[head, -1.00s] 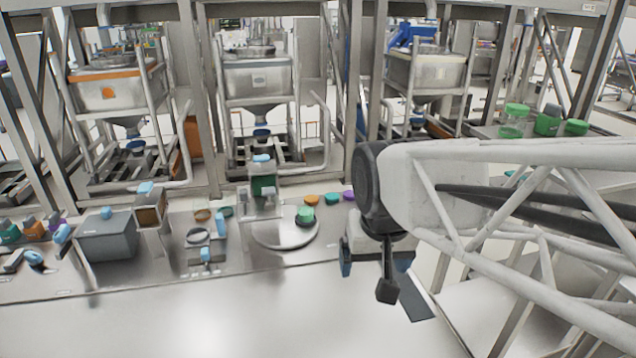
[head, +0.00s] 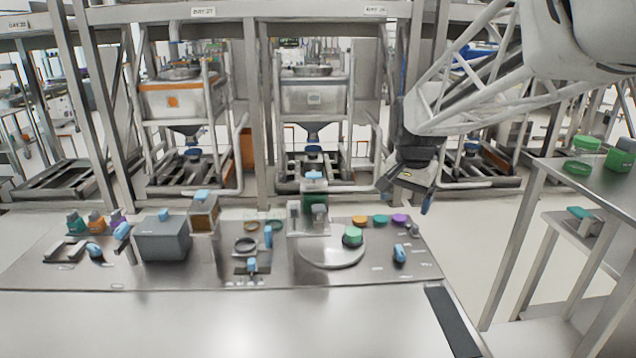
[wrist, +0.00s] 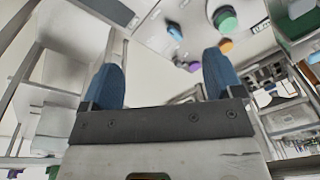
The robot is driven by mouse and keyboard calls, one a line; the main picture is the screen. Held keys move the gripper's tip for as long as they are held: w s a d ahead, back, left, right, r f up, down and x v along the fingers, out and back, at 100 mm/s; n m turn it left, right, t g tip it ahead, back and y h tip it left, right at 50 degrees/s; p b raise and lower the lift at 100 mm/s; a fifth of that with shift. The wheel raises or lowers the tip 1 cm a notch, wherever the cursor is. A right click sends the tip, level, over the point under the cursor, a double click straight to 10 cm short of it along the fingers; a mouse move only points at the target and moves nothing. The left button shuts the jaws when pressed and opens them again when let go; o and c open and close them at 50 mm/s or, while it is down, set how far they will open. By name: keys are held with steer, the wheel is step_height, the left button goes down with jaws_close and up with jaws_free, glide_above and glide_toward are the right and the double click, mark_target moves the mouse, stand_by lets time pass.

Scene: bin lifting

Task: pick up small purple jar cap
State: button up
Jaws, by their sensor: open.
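The small purple jar cap (head: 399,218) lies near the back right of the steel bench, at the right end of a row with a teal cap (head: 380,220) and an orange cap (head: 359,220). In the wrist view the purple cap (wrist: 193,67) shows just left of the right finger. My gripper (head: 406,195) hangs above and behind the row in the head view, blue fingers apart, touching nothing. In the wrist view my gripper (wrist: 160,60) is open, with nothing between the fingers. The exact height above the cap is unclear.
A green-capped jar (head: 352,237) stands on a round plate (head: 318,252) left of the caps. A blue item (head: 399,253) lies in front of the purple cap. A side table (head: 560,172) with green containers stands at right. The bench front is clear.

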steer(key=w+d+f+m, duration=0.3)
steer(key=w, duration=0.7)
steer(key=w+d+f+m, duration=0.2)
steer(key=w+d+f, duration=0.15)
steer(key=w, duration=0.65)
steer(key=m+g, duration=0.2)
steer(key=m, duration=0.3)
glide_above(401, 217)
step_height(401, 217, down, 15)
steer(key=shift+r, duration=0.2)
steer(key=shift+w+d+f, duration=0.1)
steer(key=shift+w+f, duration=0.1)
steer(key=shift+f, duration=0.1)
steer(key=shift+f, duration=1.2)
steer(key=shift+f, duration=0.1)
steer(key=shift+s+f, duration=0.1)
steer(key=shift+f, duration=2.4)
